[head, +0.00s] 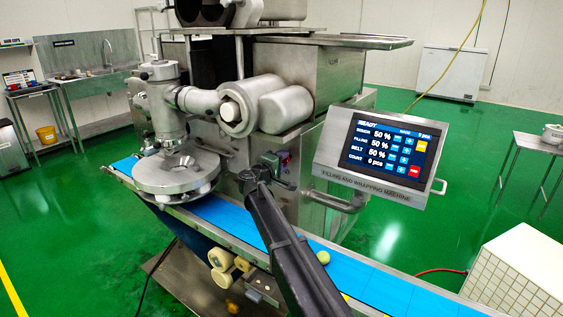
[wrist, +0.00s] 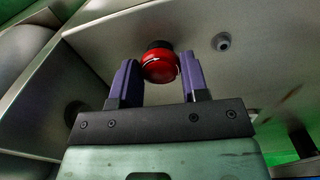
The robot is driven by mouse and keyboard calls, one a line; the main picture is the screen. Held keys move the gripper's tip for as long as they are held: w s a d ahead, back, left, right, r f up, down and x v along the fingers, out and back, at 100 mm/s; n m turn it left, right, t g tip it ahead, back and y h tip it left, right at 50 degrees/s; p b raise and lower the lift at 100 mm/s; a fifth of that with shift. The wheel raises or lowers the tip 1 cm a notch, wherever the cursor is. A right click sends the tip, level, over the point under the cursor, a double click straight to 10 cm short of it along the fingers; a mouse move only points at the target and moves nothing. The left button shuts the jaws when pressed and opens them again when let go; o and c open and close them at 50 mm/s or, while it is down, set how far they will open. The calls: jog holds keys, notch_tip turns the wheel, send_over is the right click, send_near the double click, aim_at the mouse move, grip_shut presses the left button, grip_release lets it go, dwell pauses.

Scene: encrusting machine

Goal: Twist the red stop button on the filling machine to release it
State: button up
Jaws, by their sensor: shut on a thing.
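The red stop button (wrist: 160,67) shows in the wrist view as a round red knob on a dark collar, fixed to a grey metal panel. My gripper (wrist: 158,64) has its two purple fingers on either side of the button, closed on it. The far end of the button's collar meets the panel. In the head view my gripper (head: 263,168) reaches the front of the filling machine (head: 290,130), left of the touchscreen. There the button itself cannot be made out clearly behind my gripper.
The touchscreen (head: 386,148) reads READY and stands right of my arm. A blue conveyor belt (head: 232,220) runs below my arm, with a small pale green piece (head: 323,257) on it. In the wrist view a round metal fitting (wrist: 221,42) sits right of the button.

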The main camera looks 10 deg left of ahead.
jog(key=shift+w+d, duration=0.1)
jog(key=o, duration=0.9)
jog(key=shift+d, duration=0.1)
jog(key=v, duration=1.1)
jog(key=shift+d, duration=0.1)
